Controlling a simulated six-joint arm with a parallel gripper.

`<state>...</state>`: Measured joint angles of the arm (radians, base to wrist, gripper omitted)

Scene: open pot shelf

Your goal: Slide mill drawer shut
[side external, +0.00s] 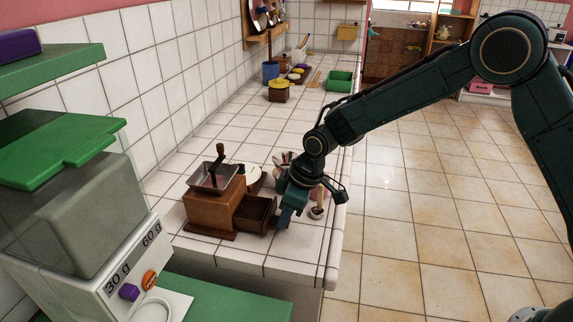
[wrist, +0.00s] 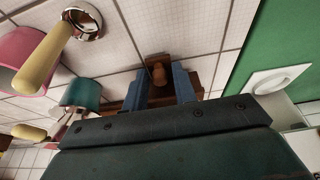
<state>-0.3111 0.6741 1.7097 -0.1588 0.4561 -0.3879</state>
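The wooden mill (side external: 210,211) stands on the white tiled counter with a metal hopper and a crank on top. Its drawer (side external: 256,214) is pulled out toward the right and its open top shows. My gripper (side external: 288,218) is just right of the drawer front, pointing down. In the wrist view, the two blue fingers of my gripper (wrist: 160,84) are apart, with the round brown drawer knob (wrist: 158,74) showing in the gap between them. I see small gaps beside the knob; I cannot tell whether the fingers reach its depth.
A scale (side external: 120,270) stands at the front left.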

